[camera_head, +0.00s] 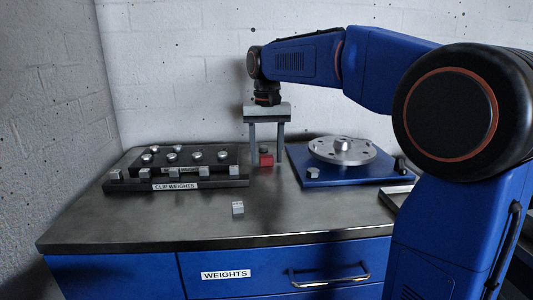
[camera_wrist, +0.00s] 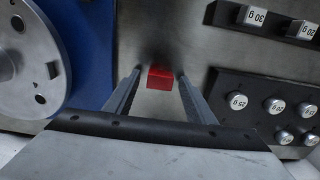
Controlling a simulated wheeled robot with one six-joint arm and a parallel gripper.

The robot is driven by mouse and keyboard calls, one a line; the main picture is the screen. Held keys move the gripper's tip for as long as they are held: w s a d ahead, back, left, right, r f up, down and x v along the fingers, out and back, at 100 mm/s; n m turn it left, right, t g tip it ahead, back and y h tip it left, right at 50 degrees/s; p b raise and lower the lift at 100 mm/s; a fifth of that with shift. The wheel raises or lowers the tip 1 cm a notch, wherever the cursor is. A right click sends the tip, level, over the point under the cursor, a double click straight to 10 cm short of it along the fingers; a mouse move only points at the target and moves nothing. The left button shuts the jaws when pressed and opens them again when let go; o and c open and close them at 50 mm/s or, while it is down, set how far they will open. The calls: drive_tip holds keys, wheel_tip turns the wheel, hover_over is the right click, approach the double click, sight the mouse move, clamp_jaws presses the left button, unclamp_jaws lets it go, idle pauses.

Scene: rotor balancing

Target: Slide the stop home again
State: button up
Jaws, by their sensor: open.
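A small red block (camera_head: 266,160) stands on the metal bench top between the weight racks and the rotor stand; I cannot tell for sure whether it is the stop. My gripper (camera_head: 267,164) points straight down over it, open, with one finger to each side. In the wrist view the red block (camera_wrist: 160,78) lies between the fingertips of my gripper (camera_wrist: 159,73), with a gap on both sides. The rotor (camera_head: 342,150), a grey disc with holes, sits on a blue base (camera_head: 340,179). It also shows at the left of the wrist view (camera_wrist: 30,60).
A clip weights rack (camera_head: 225,182) and a dark block of round weights (camera_head: 228,158) stand left of my gripper. A loose grey cube (camera_head: 238,208) lies nearer the front. A small grey knob (camera_head: 313,173) is on the base's front left corner. The front bench top is mostly clear.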

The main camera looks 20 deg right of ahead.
clamp_jaws()
drive_tip(key=s, duration=0.3)
drive_tip(key=s+a, duration=0.1)
drive_tip(key=s, duration=0.3)
drive_tip(key=s+a, duration=0.1)
drive_tip(key=s, duration=0.2)
drive_tip(key=shift+s+a, duration=0.1)
drive_tip(key=shift+s, duration=0.25)
unclamp_jaws()
drive_tip(key=shift+s, duration=0.1)
wheel_tip(320, 180, up, 18)
drive_tip(key=shift+f, duration=0.25)
idle(0.4)
